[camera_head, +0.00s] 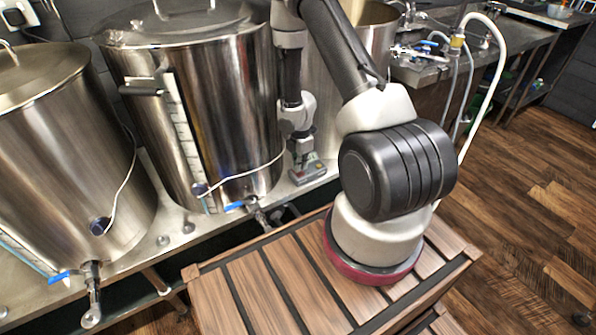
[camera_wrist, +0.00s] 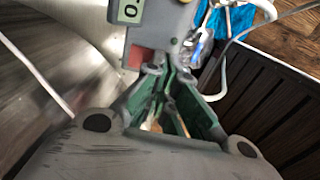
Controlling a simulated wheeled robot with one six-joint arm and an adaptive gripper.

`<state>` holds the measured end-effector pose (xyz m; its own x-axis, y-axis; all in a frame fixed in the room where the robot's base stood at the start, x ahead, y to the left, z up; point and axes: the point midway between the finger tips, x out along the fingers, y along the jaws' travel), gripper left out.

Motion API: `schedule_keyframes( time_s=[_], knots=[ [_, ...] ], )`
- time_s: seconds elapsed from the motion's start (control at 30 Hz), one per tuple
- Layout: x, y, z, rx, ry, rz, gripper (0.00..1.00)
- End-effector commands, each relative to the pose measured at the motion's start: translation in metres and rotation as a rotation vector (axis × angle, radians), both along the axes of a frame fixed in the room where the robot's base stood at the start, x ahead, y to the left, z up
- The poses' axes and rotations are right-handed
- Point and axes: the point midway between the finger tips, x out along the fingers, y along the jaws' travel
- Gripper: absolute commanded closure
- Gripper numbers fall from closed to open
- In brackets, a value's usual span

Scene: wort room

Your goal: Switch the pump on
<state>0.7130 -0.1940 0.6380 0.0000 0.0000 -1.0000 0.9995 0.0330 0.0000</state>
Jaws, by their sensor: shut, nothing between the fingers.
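A grey control box (camera_head: 308,173) sits on the steel bench at the foot of the middle kettle. In the wrist view the grey box (camera_wrist: 160,35) fills the top middle, with a pale display reading 0 (camera_wrist: 128,11), a red patch (camera_wrist: 139,60) and a yellow part at the top edge. My gripper (camera_head: 301,150) points down over the box. In the wrist view its fingertips (camera_wrist: 165,76) are together and empty, close to the box's lower edge beside the red patch. I cannot tell whether they touch it. The pump itself is not clearly identifiable.
Large steel kettles (camera_head: 195,110) stand close on the left, with a blue-handled tap (camera_head: 240,204) near the box. A thin white cable (camera_head: 240,178) runs from the kettle towards the box. A slatted wooden surface (camera_head: 260,285) lies in front. A white hose (camera_head: 497,75) hangs at right.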

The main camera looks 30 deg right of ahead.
Motion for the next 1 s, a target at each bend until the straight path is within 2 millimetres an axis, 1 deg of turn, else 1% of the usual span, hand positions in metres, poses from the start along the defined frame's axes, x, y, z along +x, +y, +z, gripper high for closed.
schedule_keyframes(
  time_s=[0.8,1.0],
  knots=[
    [0.000,0.000,-0.023,0.000,0.001,-0.001,1.00],
    [0.000,0.000,-0.023,0.000,0.000,0.000,1.00]
  ],
)
